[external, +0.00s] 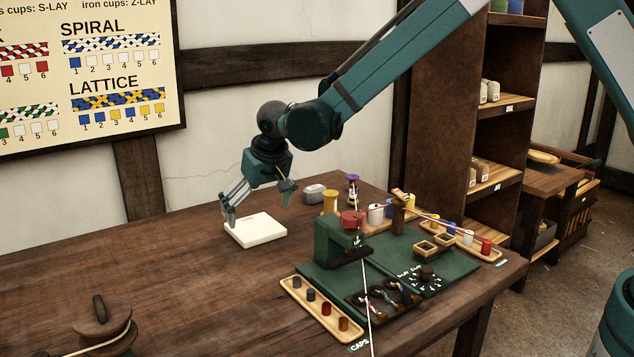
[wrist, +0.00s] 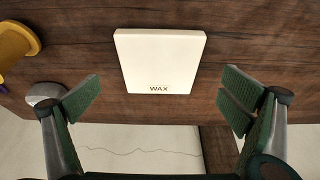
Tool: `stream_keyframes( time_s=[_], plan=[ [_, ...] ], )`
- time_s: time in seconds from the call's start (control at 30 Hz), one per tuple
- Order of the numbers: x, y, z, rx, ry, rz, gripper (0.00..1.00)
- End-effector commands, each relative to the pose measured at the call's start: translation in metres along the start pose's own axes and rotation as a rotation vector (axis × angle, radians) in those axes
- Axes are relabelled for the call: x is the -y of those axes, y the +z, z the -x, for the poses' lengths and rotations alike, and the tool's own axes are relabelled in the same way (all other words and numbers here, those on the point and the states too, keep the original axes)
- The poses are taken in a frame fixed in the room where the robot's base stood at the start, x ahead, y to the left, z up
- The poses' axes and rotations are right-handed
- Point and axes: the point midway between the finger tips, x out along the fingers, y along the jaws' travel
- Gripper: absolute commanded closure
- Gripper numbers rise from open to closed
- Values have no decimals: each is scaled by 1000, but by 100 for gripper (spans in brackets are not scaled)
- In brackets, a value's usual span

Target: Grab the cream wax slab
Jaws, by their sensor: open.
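The cream wax slab (external: 257,231) lies flat on the wooden table, near its back edge, in the external view. In the wrist view the slab (wrist: 160,62) is marked WAX and lies ahead of and between the fingers. My gripper (external: 231,218) is at the slab's left back side in the external view, pointing down. In the wrist view my gripper (wrist: 160,95) is open and empty, with its green finger pads spread wider than the slab. I cannot tell whether a fingertip touches the slab.
A grey rounded object (external: 313,193) and a yellow spool (external: 330,202) stand right of the slab. A green station (external: 334,240) with cups and a tray of caps (external: 322,309) is nearer. A brown reel (external: 102,325) is front left. The table left of the slab is clear.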

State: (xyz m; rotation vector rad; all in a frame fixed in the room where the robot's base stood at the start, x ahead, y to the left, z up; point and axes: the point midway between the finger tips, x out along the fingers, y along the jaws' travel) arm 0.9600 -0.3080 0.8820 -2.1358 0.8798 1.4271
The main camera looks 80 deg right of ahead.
Motion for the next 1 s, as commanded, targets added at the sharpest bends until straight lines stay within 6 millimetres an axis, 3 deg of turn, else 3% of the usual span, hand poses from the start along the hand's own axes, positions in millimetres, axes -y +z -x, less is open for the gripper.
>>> stream_keyframes(
  time_s=[0.27,0.63,1.0],
  plan=[
    [0,-1,-11,0,0,0,1],
    [-1,-3,-48,0,0,-1,1],
    [-1,-3,-52,0,0,0,1]
  ],
)
